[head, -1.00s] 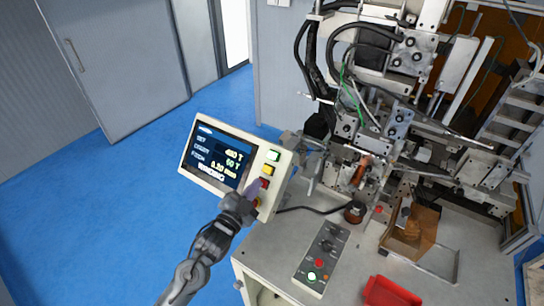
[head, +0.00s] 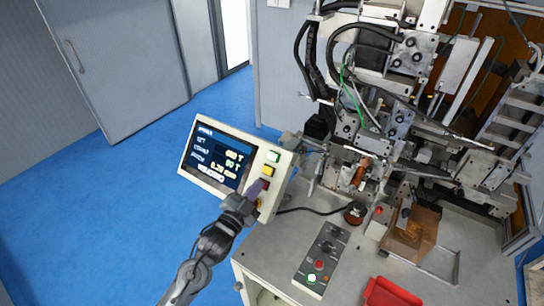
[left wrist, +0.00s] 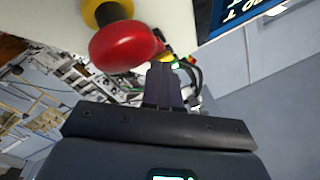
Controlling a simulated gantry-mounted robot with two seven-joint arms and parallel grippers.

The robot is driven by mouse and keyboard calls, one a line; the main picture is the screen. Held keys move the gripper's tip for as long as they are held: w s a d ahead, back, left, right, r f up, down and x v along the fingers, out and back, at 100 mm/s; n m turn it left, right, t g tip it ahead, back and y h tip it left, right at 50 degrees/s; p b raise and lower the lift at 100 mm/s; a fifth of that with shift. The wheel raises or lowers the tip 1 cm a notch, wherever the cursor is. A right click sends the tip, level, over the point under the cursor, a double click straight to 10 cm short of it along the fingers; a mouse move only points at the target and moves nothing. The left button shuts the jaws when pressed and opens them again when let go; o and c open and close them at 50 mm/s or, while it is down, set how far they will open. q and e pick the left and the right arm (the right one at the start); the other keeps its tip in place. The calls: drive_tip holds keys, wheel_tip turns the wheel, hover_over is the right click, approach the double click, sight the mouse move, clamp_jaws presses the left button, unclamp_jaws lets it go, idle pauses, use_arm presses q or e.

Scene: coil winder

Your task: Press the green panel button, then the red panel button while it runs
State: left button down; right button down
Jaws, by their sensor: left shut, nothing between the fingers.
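The tilted control panel (head: 285,187) stands at the left of the bench in the head view, with a lit screen (head: 217,158). The green panel button (head: 274,156) is at the top of its button column and looks lit. A yellow button (head: 268,171) is below it. The red panel button (head: 265,185) is lower and partly covered by my left gripper (head: 257,188), which is shut and empty. The fingertips are at or very near the red button; contact cannot be told. The left wrist view shows the shut fingers (left wrist: 163,85) beside a red mushroom knob (left wrist: 125,45).
A bench control box (head: 321,258) has its own red (head: 319,264) and green (head: 312,278) buttons. A red tray (head: 391,292) is at the bench front. The coil winder (head: 385,130) fills the right side. Open blue floor (head: 90,215) lies at left.

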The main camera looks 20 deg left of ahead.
use_arm(q)
drive_tip(key=shift+w+f, duration=0.3)
idle(0.5)
drive_tip(key=shift+s+r, duration=0.1)
idle(0.3)
drive_tip(key=shift+s+a+r+p, duration=0.1)
drive_tip(key=shift+s+r+p, duration=0.3)
drive_tip(key=shift+p, duration=0.1)
drive_tip(key=shift+s+r, duration=0.1)
drive_tip(key=s+r+p, duration=0.2)
drive_tip(key=p, duration=0.1)
drive_tip(key=shift+a+r, duration=0.1)
drive_tip(key=shift+a, duration=0.2)
drive_tip(key=shift+s+a+r+p, duration=0.25)
drive_tip(key=shift+s+r+p, duration=0.25)
drive_tip(key=shift+s+p, duration=0.35)
